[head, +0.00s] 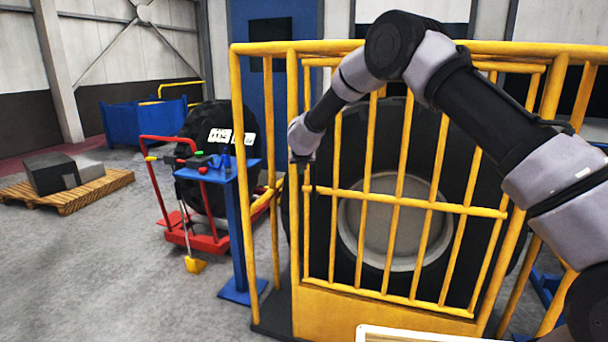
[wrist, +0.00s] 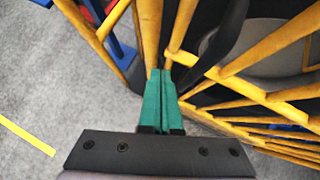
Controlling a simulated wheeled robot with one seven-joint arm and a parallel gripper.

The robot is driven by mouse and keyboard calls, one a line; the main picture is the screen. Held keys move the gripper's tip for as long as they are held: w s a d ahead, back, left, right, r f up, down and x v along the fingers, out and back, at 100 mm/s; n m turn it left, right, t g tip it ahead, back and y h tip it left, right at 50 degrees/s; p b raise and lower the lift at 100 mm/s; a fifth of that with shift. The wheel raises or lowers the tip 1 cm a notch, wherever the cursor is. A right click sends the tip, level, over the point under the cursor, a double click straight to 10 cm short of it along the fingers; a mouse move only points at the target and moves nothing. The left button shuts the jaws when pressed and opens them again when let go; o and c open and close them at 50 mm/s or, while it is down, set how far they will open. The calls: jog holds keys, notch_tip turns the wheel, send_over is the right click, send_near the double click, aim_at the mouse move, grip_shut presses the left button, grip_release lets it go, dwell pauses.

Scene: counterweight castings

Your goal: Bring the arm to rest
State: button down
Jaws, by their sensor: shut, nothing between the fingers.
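My arm reaches in from the right edge of the head view and bends over the yellow barred cage. My gripper (head: 300,158) points down in front of the cage's left part. In the wrist view its green fingers (wrist: 163,78) are together with nothing between them. The yellow cage (wrist: 240,85) lies close behind and beside the fingers in that view. I cannot tell whether they touch a bar.
The yellow cage (head: 293,110) encloses a large black tyre (head: 350,155). Left of it stand a blue control stand (head: 240,220) and a red trolley (head: 205,242). Grey floor is clear front left.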

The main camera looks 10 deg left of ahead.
jog(key=a+v, duration=0.1)
jog(key=v, duration=0.5)
jog(key=w+d+r+n+t+y, duration=0.1)
jog(key=d+r+n, duration=0.35)
jog(key=r, duration=0.45)
jog(key=d+r+n+t+y, duration=0.1)
jog(key=d+r+n+y, duration=0.15)
jog(key=d+r, duration=0.55)
jog(key=s+d+r+n, duration=0.6)
jog(key=d+r+n, duration=0.15)
jog(key=r, duration=0.45)
jog(key=s+d+r+n+y, duration=0.1)
jog(key=s+d+r+n, duration=0.1)
jog(key=s+d+n, duration=0.4)
jog(key=s+d+f+n+g+h, duration=0.1)
jog(key=s+d+f+n, duration=0.3)
jog(key=s+d, duration=0.6)
jog(key=s+d+f+n+g+h, duration=0.2)
jog(key=s+d, duration=0.8)
jog(key=s, duration=0.7)
jog(key=shift+d+f+n+h, duration=0.25)
jog(key=shift+f+n+h, duration=0.65)
jog(key=shift+n, duration=0.25)
